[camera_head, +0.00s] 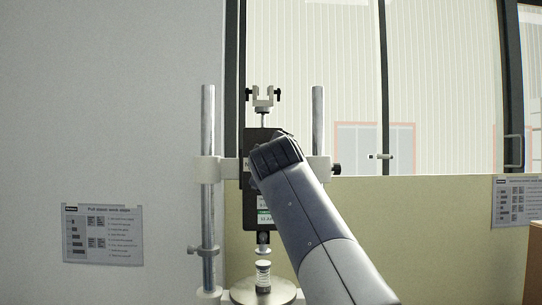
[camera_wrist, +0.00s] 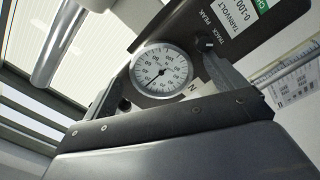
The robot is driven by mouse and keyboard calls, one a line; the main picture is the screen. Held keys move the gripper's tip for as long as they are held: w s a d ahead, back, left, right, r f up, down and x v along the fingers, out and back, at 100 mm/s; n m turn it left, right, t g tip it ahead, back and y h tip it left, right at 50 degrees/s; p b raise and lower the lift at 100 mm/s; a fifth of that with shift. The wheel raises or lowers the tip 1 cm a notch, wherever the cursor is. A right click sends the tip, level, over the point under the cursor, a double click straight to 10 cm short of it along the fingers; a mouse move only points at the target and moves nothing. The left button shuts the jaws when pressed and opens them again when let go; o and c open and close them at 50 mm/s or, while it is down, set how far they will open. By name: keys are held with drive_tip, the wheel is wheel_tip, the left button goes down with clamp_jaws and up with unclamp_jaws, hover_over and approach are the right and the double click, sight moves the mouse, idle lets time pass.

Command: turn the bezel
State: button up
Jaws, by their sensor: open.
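The round white dial with its thin bezel (camera_wrist: 162,71) sits on a dark gauge body (camera_wrist: 190,22) in the wrist view. Its black needle points to the lower left. My gripper (camera_wrist: 168,62) is open, with one finger to the left of the dial and one to the right; I cannot tell whether either touches the bezel. In the head view the black gauge body (camera_head: 250,212) hangs upright between two posts, and my gripper (camera_head: 275,155) is in front of it, hiding the dial and my fingertips.
Metal posts (camera_head: 208,130) (camera_head: 318,115) flank the gauge, joined by a white crossbar with clamps. A small black knob (camera_wrist: 206,42) is close to my right finger. A spring (camera_head: 263,276) stands on a round plate below. A wall poster (camera_head: 103,234) hangs left.

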drive_tip(key=shift+w, duration=0.1)
drive_tip(key=shift+c, duration=0.2)
drive_tip(key=c, duration=0.9)
drive_tip(key=shift+m, duration=1.7)
drive_tip(key=shift+c, duration=0.2)
drive_tip(key=o, duration=1)
drive_tip(key=s+b, duration=0.4)
drive_tip(key=s, duration=0.7)
drive_tip(key=shift+f, duration=0.1)
